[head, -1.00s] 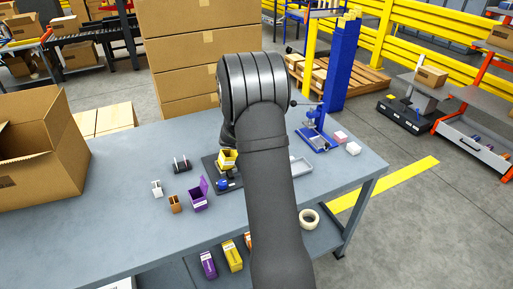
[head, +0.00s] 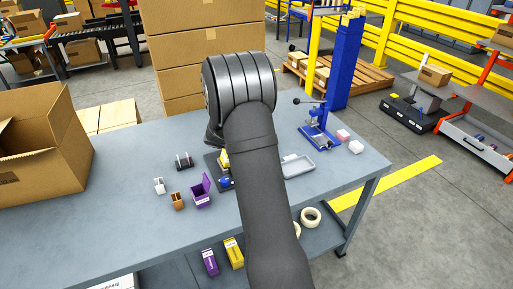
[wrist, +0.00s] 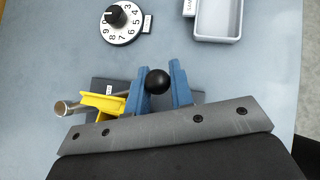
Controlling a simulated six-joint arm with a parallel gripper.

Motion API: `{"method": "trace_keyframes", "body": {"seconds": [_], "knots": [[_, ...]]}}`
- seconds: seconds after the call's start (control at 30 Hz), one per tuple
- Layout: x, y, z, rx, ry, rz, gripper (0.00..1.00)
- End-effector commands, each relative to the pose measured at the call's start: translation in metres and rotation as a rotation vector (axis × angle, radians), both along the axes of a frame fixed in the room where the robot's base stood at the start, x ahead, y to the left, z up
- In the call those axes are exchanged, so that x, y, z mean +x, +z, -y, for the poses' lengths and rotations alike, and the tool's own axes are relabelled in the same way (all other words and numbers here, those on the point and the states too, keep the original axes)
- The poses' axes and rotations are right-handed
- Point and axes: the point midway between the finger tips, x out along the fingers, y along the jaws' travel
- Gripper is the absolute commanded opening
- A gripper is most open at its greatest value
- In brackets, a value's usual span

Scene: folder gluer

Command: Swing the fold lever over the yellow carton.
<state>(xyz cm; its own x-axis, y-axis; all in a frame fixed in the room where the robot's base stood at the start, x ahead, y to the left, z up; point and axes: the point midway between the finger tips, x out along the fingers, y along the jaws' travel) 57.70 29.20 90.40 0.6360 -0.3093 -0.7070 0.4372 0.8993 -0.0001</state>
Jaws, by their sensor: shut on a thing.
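A black ball knob (wrist: 157,81), which looks like the end of the fold lever, sits between the blue fingers of my gripper (wrist: 160,88) in the wrist view. The gripper is shut on it. The yellow carton (wrist: 103,101) is just left of the fingers, partly covered by my gripper's body. A metal rod end (wrist: 66,107) shows left of the carton.
A numbered dial (wrist: 122,22) and a grey tray (wrist: 218,20) lie beyond the fingers. On the table, a purple box (head: 202,196), a small brown box (head: 178,201) and a dark rack (head: 184,162) stand left of the fixture. A blue press (head: 320,130) stands at the right.

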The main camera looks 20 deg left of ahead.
Motion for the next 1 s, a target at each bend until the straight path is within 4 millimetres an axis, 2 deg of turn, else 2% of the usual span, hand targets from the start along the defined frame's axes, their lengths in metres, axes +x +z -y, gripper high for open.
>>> {"method": "trace_keyframes", "body": {"seconds": [0.4,1.0], "knots": [[-0.031,0.0,-0.02,-0.001,-0.237,0.0,0.0],[-0.064,-0.001,-0.057,-0.001,-0.573,-0.001,0.0]]}}
